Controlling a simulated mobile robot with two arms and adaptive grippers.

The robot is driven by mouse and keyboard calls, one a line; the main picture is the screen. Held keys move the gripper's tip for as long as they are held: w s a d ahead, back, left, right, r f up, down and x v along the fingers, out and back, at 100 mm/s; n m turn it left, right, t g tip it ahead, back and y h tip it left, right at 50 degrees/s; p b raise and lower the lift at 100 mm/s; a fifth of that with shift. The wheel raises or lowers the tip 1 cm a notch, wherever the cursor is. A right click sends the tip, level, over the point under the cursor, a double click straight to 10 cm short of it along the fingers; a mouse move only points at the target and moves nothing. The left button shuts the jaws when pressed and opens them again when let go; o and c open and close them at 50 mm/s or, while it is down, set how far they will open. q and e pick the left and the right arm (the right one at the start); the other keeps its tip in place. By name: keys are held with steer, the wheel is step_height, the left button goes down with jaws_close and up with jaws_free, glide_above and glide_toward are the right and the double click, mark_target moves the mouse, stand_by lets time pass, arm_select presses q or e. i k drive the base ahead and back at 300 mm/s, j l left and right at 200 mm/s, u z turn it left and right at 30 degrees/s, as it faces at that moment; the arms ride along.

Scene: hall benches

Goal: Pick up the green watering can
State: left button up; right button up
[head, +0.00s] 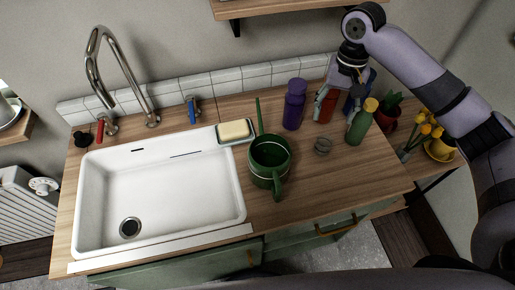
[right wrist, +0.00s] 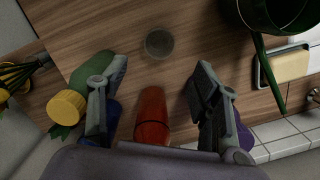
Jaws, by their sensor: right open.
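The green watering can (head: 268,158) stands upright on the wooden counter, just right of the sink. Its thin spout points to the back and its handle faces the front. In the right wrist view part of the can (right wrist: 258,18) shows at the top right, outside the jaws. My right gripper (head: 341,98) is open above the back of the counter, right of the can and apart from it. In the right wrist view its open fingers (right wrist: 162,78) stand either side of a red object (right wrist: 152,115); I cannot tell whether they touch it. My left gripper is not in view.
A purple bottle (head: 294,106) and a green bottle with a yellow cap (head: 359,124) flank the right gripper. A small grey disc (head: 322,146) lies right of the can. Soap (head: 234,130) sits by the white sink (head: 100,200). The counter's front right is clear.

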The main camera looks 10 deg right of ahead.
mark_target(269, 156)
steer(key=k+l+u, duration=0.25)
steer(key=u, duration=0.2)
steer(key=k+l+u, duration=0.1)
steer(key=k+u, duration=0.75)
steer(key=i, duration=0.05)
